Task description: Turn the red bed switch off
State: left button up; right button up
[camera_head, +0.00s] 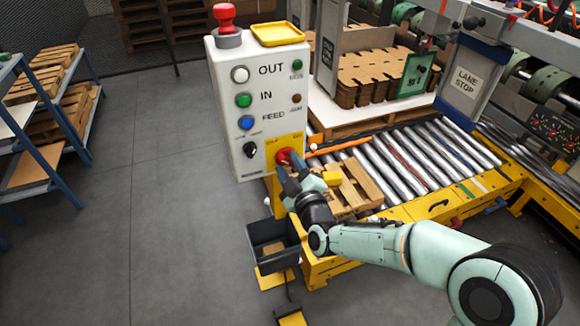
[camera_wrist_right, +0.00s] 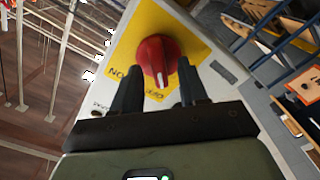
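The red bed switch (camera_head: 285,156) is a red rotary knob on a yellow plate (camera_head: 271,149) low on the white control box (camera_head: 232,112). In the right wrist view the red knob (camera_wrist_right: 157,60) fills the space ahead, with a white pointer mark on it. My right gripper (camera_head: 284,171) is at the knob. In the wrist view its two dark fingers (camera_wrist_right: 156,85) stand apart, one on each side of the knob's lower part; I cannot tell whether they touch it. Lettering on the plate is partly hidden by the fingers. My left gripper is not in view.
The box also carries white, green and blue buttons, a black selector (camera_head: 250,149) and a red mushroom button (camera_head: 225,15) on top. A black bin (camera_head: 272,244) hangs below. A roller conveyor (camera_head: 420,158) with pallets lies right. The floor at left is open before the shelves.

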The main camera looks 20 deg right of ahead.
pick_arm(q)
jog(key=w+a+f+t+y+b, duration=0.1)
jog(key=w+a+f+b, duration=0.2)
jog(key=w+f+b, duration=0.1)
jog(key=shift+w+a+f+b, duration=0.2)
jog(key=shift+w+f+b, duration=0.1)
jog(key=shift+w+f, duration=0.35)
pick_arm(e)
jog(key=s, duration=1.3)
jog(key=shift+s+a, duration=0.15)
jog(key=shift+a, duration=0.25)
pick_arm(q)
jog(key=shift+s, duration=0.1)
